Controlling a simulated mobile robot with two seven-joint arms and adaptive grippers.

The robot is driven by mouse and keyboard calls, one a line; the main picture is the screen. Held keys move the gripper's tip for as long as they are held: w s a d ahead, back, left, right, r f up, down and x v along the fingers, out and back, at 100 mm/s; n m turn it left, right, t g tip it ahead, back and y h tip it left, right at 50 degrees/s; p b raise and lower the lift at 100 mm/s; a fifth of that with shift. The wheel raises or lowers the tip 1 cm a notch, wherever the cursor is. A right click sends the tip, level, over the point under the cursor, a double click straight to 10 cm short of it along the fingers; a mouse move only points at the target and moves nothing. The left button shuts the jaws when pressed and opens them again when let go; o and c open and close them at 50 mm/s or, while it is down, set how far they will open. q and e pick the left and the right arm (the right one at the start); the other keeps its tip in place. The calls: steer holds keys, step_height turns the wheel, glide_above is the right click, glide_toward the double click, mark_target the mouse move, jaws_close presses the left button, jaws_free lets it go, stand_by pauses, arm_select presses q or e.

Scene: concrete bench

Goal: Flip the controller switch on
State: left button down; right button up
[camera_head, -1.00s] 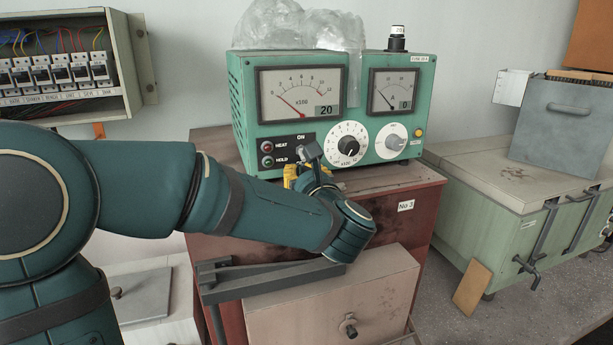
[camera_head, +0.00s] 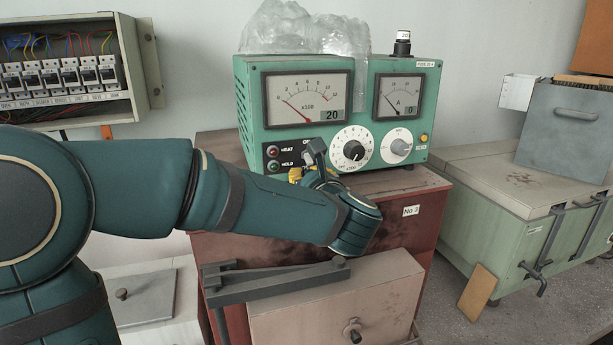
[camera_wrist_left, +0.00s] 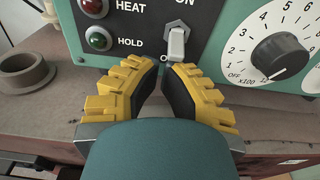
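The controller (camera_head: 377,152) is a green box with two needle meters, dials and lamps. Its switch (camera_head: 316,150) has a grey lever on the front panel, right of the HEAT and HOLD lamps. In the left wrist view the switch lever (camera_wrist_left: 176,44) points down below the ON label. My left gripper (camera_wrist_left: 163,68) has yellow padded fingers with a gap between the tips, empty, just below and in front of the lever. In the head view my left gripper (camera_head: 297,174) is mostly hidden behind my wrist. My right gripper is not in view.
The controller stands on a dark red cabinet (camera_head: 225,148). A large numbered dial (camera_head: 352,148) sits right of the switch. A brown ring-shaped part (camera_wrist_left: 24,72) lies left of the gripper. A breaker box (camera_head: 75,75) hangs on the wall at left. A green chest (camera_head: 500,220) stands at right.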

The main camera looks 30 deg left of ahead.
arm_select(q)
steer(key=shift+s+d+r+g+h+p, duration=0.2)
steer(key=shift+r+g+h+p, duration=0.15)
steer(key=shift+g+h+p, duration=0.2)
steer(key=shift+r+g+h, duration=0.2)
steer(key=shift+g+h, duration=0.05)
steer(key=shift+h, duration=0.1)
steer(key=shift+s+d+g+h, duration=0.1)
steer(key=shift+d+g+h, duration=0.05)
steer(key=shift+g+h, duration=0.15)
steer(key=shift+r, duration=0.2)
steer(key=shift+s+d+r, duration=0.1)
steer(key=shift+r, duration=0.15)
